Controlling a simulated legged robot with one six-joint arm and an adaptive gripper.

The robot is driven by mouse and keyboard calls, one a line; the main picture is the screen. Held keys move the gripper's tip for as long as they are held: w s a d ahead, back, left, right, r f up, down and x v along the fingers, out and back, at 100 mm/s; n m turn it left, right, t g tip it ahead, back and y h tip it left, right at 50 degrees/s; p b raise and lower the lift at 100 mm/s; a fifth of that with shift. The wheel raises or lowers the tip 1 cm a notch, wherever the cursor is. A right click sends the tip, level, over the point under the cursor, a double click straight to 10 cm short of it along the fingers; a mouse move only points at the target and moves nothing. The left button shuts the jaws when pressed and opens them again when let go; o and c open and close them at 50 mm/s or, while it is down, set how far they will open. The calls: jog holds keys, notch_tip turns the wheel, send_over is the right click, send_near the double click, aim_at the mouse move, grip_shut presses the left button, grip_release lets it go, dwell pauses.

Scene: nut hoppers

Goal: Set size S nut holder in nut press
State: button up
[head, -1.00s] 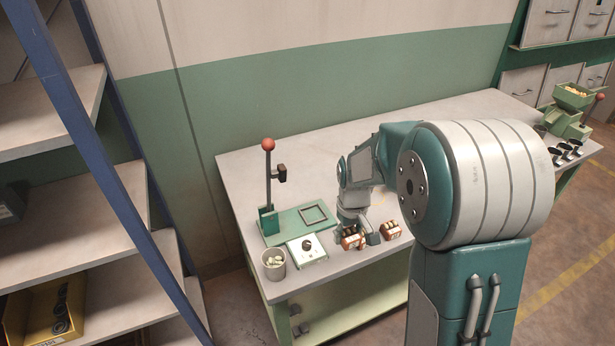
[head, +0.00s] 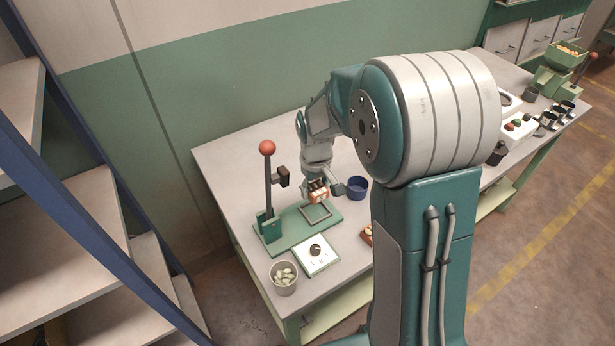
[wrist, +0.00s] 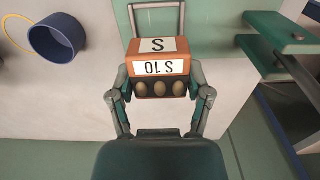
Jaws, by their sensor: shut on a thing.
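My gripper (head: 322,187) is shut on the orange-brown size S nut holder (head: 318,196). The nut press has a green base (head: 283,236), an upright lever with a red ball (head: 267,148) and a square metal frame (head: 315,213). In the head view the holder is over or beside the frame's far edge; I cannot tell whether they touch. The frame's rails (wrist: 131,18) show beyond the holder.
A blue cup (head: 357,188) stands right of the press. A dial box (head: 317,254) and a cup of pale nuts (head: 284,279) are in front. Another holder (head: 366,234) is partly hidden by my arm. A green hopper (head: 552,83) stands at the far right.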

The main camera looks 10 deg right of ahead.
aim_at(314, 211)
jog(key=shift+w+a, duration=0.3)
jog(key=shift+a, duration=0.1)
jog(key=shift+d+f, duration=0.3)
jog(key=shift+d, duration=0.2)
jog(key=shift+d+f, duration=0.3)
jog(key=shift+f, duration=0.35)
jog(key=shift+a+f, duration=0.3)
jog(key=shift+f, duration=0.6)
jog(key=shift+a+f, duration=0.3)
jog(key=shift+f, duration=0.55)
jog(key=shift+d+f, duration=0.4)
jog(key=shift+f, duration=0.2)
jog(key=shift+a, duration=0.25)
jog(key=shift+d+r, duration=0.1)
jog(key=shift+d, duration=0.2)
jog(key=shift+a, duration=0.2)
